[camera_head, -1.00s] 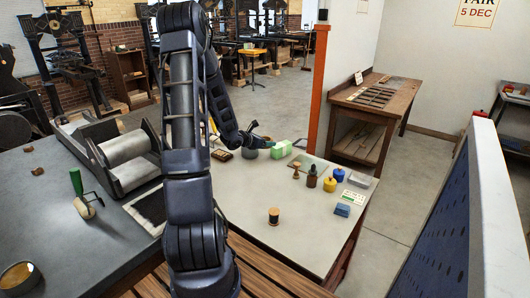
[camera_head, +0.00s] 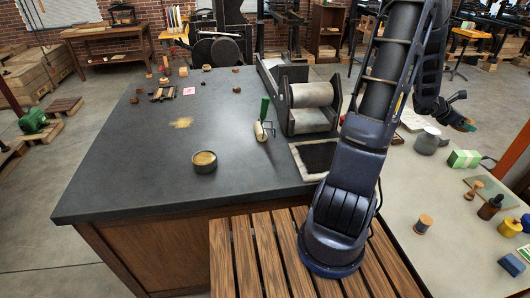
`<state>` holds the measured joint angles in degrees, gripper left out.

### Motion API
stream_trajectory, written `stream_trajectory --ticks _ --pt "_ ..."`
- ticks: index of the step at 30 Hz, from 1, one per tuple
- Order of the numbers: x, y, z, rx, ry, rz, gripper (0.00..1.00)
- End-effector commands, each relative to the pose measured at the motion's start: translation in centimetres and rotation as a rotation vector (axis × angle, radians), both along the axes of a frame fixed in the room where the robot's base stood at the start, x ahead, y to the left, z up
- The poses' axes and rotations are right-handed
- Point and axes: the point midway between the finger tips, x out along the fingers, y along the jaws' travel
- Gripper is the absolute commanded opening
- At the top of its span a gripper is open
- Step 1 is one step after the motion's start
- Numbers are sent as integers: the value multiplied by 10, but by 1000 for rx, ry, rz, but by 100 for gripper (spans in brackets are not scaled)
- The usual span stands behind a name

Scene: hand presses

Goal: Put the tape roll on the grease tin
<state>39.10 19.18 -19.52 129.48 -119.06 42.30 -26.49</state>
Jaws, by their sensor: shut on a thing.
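The grease tin appears to be the short round tin (camera_head: 204,166) with a brownish-yellow top, on the dark stone bench near its front edge. My gripper (camera_head: 466,122) is at the far right, above the pale table near a grey pot and a green-and-white box. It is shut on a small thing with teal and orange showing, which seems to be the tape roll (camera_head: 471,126). The thing is small and partly hidden by the fingers, so its shape is unclear. It is well apart from the tin.
The grey pot (camera_head: 427,142), green-and-white box (camera_head: 464,159), a spool (camera_head: 424,223) and bottles crowd the pale table. The dark bench (camera_head: 130,180) is clear around the tin.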

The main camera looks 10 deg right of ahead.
Motion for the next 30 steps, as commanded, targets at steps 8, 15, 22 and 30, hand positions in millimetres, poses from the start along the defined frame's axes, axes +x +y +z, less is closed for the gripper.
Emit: stream_trajectory --ticks 8,15,22,30 --pt "1 0 81 -3 -7 1 47" --pt "1 0 132 -3 -5 1 47" --pt "30 15 143 1 0 31 47" --pt "96 56 145 0 0 102 47"
